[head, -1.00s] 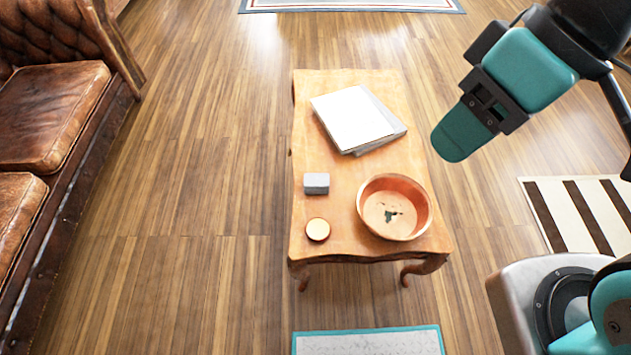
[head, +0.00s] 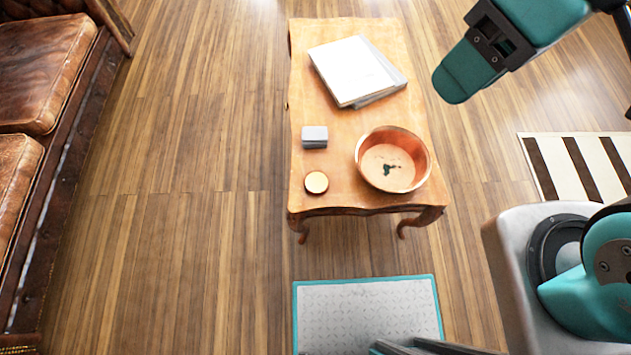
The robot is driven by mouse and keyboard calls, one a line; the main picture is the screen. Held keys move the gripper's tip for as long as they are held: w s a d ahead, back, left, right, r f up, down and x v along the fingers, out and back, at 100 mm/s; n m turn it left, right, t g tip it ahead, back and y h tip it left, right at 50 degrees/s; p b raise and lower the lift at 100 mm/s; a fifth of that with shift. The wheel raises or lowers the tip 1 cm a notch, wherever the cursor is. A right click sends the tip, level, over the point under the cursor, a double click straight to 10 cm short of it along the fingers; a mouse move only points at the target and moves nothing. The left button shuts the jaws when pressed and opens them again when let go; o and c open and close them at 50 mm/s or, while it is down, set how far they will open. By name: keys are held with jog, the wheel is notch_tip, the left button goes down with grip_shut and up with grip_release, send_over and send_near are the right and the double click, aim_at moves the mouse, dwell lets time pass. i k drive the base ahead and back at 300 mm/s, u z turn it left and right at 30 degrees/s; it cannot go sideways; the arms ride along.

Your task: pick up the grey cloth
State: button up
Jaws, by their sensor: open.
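A small grey block-like item (head: 314,137) lies on the left side of the wooden table, with a pale top and a darker front side. It may be the grey cloth folded up; at this size I cannot tell its material. My gripper (head: 459,80) is at the upper right, seen from the side with a teal, rounded tip. It is open, and I see nothing in it. In the picture it is right of the table and well apart from the grey item.
The wooden table (head: 330,105) also bears a white book-like stack (head: 352,68), a copper bowl (head: 418,178) with dark bits inside, and a small round tin (head: 316,182). A leather sofa (head: 45,75) stands left. Floor between sofa and table is clear.

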aim_at(313, 137)
jog(key=k, duration=0.5)
jog(key=u, duration=2.35)
jog(key=i, duration=1.45)
jog(key=z, duration=2.25)
jog(key=i, duration=0.5)
